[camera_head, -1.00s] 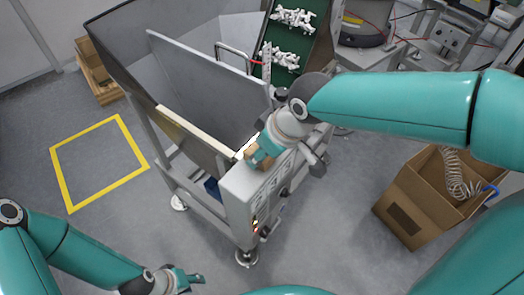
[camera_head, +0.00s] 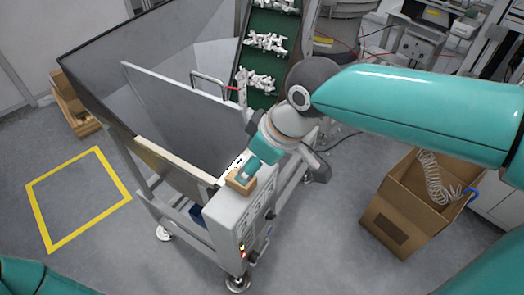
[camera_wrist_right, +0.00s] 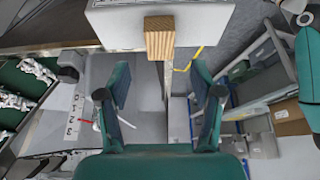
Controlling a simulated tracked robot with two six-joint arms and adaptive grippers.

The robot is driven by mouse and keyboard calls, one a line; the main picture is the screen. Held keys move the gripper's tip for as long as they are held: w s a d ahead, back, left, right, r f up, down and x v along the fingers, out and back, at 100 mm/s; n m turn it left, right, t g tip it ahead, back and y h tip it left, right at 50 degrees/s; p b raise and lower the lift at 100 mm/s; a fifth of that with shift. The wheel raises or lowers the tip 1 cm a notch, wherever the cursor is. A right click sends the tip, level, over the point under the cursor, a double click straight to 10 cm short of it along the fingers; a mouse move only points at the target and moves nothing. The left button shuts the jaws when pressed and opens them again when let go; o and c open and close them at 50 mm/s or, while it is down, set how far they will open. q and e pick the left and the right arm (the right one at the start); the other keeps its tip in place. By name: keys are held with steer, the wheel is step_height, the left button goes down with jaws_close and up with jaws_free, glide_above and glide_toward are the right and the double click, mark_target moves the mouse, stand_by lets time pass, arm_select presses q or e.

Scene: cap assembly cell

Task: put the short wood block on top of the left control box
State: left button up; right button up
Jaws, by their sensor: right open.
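The short wood block (camera_head: 240,181) is on the top of the grey control box (camera_head: 245,214) at the front of the hopper machine, near the box's hopper-side edge. In the right wrist view the block (camera_wrist_right: 159,37) shows against the pale box top (camera_wrist_right: 105,24), one end reaching slightly past its edge. My right gripper (camera_head: 257,165) is just behind the block in the head view. In the wrist view its two teal fingers (camera_wrist_right: 161,72) are spread with nothing between them, apart from the block. My left gripper is out of view; only part of my left arm shows at bottom left.
The metal hopper (camera_head: 185,110) stands behind the box, with a green conveyor (camera_head: 262,60) carrying white parts. An open cardboard box (camera_head: 395,222) holding a coiled hose stands at right. A yellow floor square (camera_head: 82,150) at left is empty.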

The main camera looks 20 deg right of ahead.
steer(key=shift+v, duration=2.2)
